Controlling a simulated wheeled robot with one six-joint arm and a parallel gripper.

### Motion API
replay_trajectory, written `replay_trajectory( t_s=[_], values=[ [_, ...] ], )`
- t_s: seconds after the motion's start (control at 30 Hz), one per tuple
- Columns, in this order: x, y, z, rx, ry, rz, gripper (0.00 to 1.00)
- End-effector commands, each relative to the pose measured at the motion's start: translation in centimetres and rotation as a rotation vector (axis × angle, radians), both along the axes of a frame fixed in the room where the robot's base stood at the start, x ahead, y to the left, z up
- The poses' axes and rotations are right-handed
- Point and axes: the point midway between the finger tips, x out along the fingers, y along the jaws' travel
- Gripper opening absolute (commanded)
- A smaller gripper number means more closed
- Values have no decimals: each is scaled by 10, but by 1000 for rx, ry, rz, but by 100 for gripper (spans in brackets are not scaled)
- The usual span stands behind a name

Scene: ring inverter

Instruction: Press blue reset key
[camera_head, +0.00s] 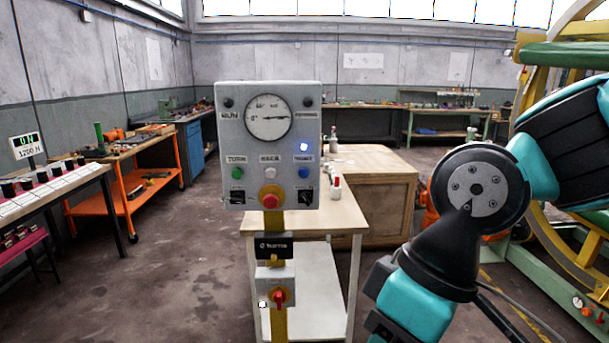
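A grey control panel (240,205) stands upright on a yellow post in the middle of the head view. It has a round dial gauge (268,118) at the top. Below the gauge is a row of three buttons: a green one (237,173) at left, a pale one (270,172) in the middle and the blue key (304,172) at right. The panel labels are too small to read surely. My teal and black arm is at the right, apart from the panel. My gripper is out of view.
A red knob (270,200) sits low on the panel, between two dark switches. A pale table (342,220) stands behind. A large green and yellow wheel frame (561,55) fills the right side.

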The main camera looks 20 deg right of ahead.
Motion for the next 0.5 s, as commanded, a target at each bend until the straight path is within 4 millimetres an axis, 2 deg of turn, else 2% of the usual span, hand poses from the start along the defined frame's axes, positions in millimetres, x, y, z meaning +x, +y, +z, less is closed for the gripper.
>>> replay_trajectory(
  t_s=[0.03, 0.1, 0.5],
  values=[
    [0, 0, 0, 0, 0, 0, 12],
    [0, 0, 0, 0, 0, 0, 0],
    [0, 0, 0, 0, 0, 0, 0]
  ],
)
